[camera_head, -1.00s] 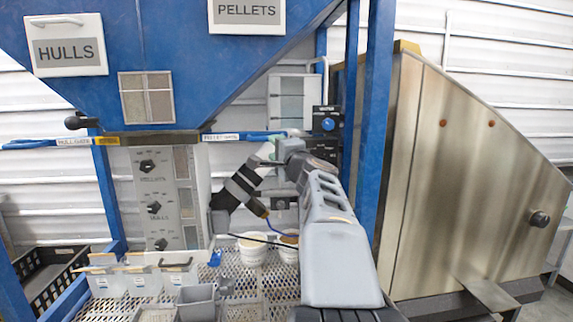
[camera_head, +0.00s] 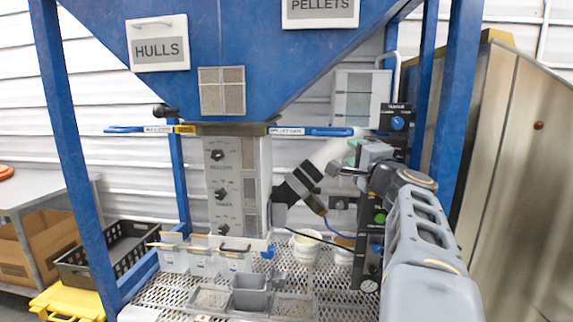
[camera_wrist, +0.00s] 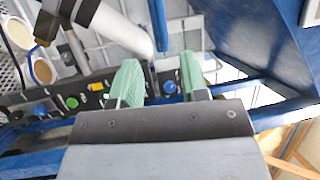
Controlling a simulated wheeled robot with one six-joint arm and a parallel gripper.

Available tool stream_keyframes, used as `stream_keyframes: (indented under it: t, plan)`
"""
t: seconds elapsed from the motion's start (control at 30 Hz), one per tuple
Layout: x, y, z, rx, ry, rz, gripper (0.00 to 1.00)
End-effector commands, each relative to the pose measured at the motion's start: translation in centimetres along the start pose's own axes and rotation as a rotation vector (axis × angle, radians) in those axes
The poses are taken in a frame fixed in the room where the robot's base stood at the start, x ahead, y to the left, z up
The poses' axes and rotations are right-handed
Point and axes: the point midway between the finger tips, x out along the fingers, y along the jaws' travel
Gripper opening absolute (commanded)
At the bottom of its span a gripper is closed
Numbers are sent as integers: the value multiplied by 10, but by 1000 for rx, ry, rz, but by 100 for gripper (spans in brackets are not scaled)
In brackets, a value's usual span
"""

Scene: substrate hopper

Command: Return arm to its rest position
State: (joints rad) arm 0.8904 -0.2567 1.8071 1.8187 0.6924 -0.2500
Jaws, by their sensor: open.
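My gripper (camera_wrist: 159,80) shows in the wrist view with two green fingers spread apart and nothing between them. In the head view my arm reaches up from the lower right, and its gripper end (camera_head: 354,154) is partly hidden behind my wrist. It is near the black control panel (camera_head: 397,110), right of the pellet gate's blue handle (camera_head: 320,132). I cannot tell its exact distance from the panel. In the wrist view the panel's blue knob (camera_wrist: 170,88) appears between the fingers, beyond them.
The blue hopper (camera_head: 260,75) stands ahead on blue posts. A perforated shelf (camera_head: 165,290) bears small bins (camera_head: 236,262) and white cups (camera_head: 305,250). A black crate (camera_head: 125,245) and yellow box (camera_head: 65,300) lie at left. A metal-sided machine (camera_head: 505,140) is at right.

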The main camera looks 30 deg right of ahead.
Motion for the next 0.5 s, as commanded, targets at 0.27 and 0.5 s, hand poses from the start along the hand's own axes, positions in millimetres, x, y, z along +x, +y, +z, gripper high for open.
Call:
stream_keyframes:
  t: [0.27, 0.5]
  plan:
    - [0, 10, 5, -13, -27, 44, 41]
    - [-27, 122, 52, -221, -235, 453, 41]
